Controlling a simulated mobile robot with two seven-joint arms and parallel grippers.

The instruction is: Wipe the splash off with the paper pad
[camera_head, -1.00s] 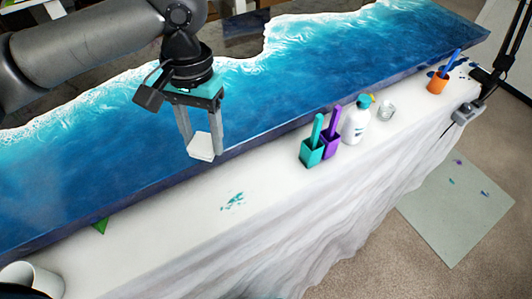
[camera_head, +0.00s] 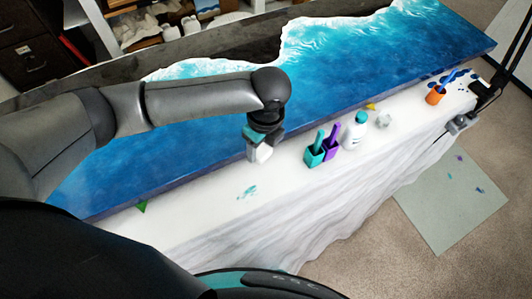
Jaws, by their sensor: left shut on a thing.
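The splash (camera_head: 246,192) is a small teal smear on the white sheet covering the front of the table. My left gripper (camera_head: 259,148) is shut on the white paper pad (camera_head: 260,154). In the picture, the pad is above and slightly right of the splash, near the front edge of the blue panel. The pad looks apart from the splash; whether it touches any surface I cannot tell. My own arm link hides much of the gripper's fingers. My right gripper does not show.
A teal cup (camera_head: 314,156) and a purple cup (camera_head: 332,149) stand right of the pad, then a white bottle (camera_head: 355,131), a clear cup (camera_head: 384,121) and an orange cup (camera_head: 435,98). The blue resin panel (camera_head: 350,75) lies behind. The sheet around the splash is clear.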

